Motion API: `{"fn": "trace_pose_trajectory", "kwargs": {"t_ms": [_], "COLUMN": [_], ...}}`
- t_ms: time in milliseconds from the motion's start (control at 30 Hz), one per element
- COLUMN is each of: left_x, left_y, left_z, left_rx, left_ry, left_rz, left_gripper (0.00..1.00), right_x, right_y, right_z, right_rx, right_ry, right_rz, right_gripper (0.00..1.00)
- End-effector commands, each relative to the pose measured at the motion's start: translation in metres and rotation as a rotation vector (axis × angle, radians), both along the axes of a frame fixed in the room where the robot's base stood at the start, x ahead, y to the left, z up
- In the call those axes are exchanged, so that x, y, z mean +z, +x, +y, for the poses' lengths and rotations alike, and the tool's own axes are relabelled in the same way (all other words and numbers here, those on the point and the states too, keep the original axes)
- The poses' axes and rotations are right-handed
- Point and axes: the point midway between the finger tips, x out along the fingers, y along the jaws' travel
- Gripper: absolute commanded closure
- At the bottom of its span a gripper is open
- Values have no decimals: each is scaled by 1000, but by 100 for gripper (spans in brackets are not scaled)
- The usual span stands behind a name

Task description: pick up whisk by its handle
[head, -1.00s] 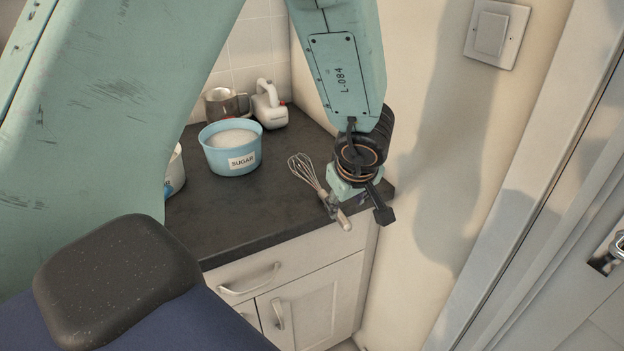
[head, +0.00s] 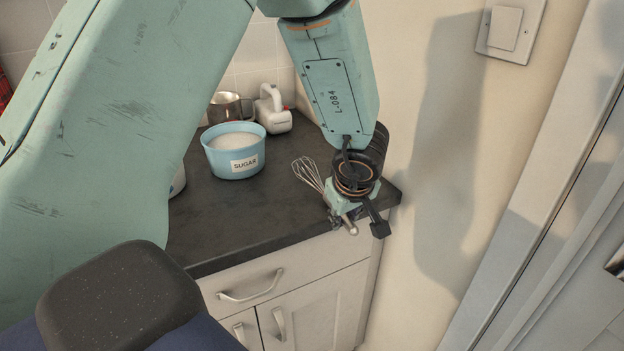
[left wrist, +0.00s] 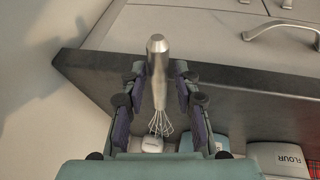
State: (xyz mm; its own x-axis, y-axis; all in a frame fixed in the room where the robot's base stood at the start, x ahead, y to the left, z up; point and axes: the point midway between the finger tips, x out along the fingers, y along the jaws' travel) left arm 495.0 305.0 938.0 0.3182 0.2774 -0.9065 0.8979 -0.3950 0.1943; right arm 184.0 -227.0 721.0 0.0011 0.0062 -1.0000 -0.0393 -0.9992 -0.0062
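The whisk lies at the front right corner of the dark counter, its wire loops (head: 308,173) pointing back left and its metal handle end (head: 351,228) sticking out past the front edge. My left gripper (head: 343,217) is over the handle at the counter edge and hides its middle. In the left wrist view the whisk handle (left wrist: 157,72) stands between the two fingers of the left gripper (left wrist: 160,88), with a gap visible on each side. The left gripper is open around the handle. My right gripper is not in view.
A blue sugar tub (head: 234,152), a metal jug (head: 229,107) and a white appliance (head: 272,110) stand farther back on the counter (head: 245,215). The wall (head: 420,150) is close on the right. A drawer with a handle (head: 250,287) is below the edge.

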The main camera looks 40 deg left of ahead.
Motion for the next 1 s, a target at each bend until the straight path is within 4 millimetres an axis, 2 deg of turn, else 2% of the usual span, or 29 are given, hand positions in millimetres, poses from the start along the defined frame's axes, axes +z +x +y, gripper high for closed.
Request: {"fn": "trace_pose_trajectory", "kwargs": {"t_ms": [33, 333, 733, 1000], "left_x": [0, 0, 6, 43], "left_y": [0, 0, 0, 0], "left_z": [0, 0, 0, 0], "left_rx": [0, 0, 0, 1], "left_ry": [0, 0, 1, 0], "left_rz": [0, 0, -1, -2], "left_gripper": [76, 100, 100, 100], "right_x": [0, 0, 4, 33], "right_y": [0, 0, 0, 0], "right_z": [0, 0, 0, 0], "right_rx": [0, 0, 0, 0], "right_ry": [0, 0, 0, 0], "right_rz": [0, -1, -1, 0], "right_gripper": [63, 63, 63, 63]}}
